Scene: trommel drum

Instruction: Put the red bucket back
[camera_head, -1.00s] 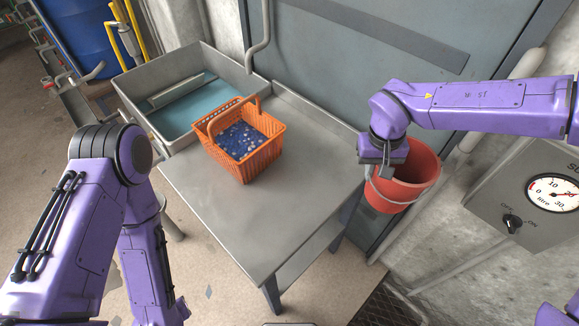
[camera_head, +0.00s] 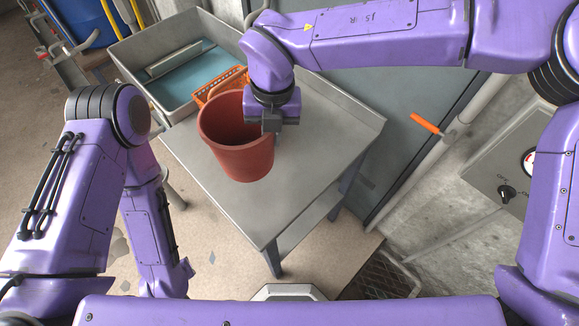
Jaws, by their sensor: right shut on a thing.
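The red bucket (camera_head: 236,146) hangs upright from my right gripper (camera_head: 270,124) in the middle of the view. It appears in front of the metal table (camera_head: 300,180); whether it touches the table I cannot tell. My right gripper is shut on the bucket at its right rim; the fingertips are partly hidden. My left arm stands at the left, bent down, and its gripper is not visible.
A grey sink with blue water (camera_head: 178,73) is at the back left. An orange handle (camera_head: 425,123) sticks out by a wall pipe at right. The table's right part is clear.

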